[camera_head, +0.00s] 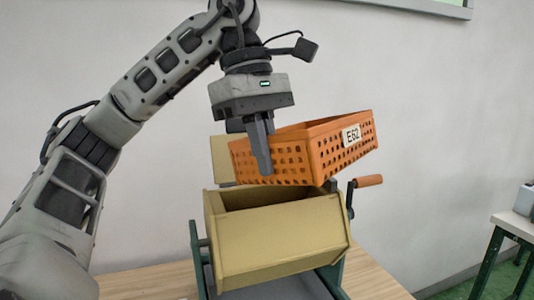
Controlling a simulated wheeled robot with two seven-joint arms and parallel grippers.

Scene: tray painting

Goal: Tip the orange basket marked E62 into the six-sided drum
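The orange basket marked E62 (300,150) is in the air above the drum, tilted, with its labelled end to the right. My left gripper (262,152) comes down from above at the basket's left side. One finger lies in front of the basket's wall; the other is mostly hidden. The gripper appears closed on that wall. The basket's inside cannot be seen. The beige six-sided drum (285,243) has an open mouth on top, under the basket. A beige panel (220,158) stands up behind the mouth. My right gripper is not in view.
The drum sits in a green stand (198,262) on a wooden table (150,284). A crank with an orange handle (368,181) sticks out at the drum's right, close under the basket. A grey tray (275,289) lies beneath. A side table (512,222) stands far right.

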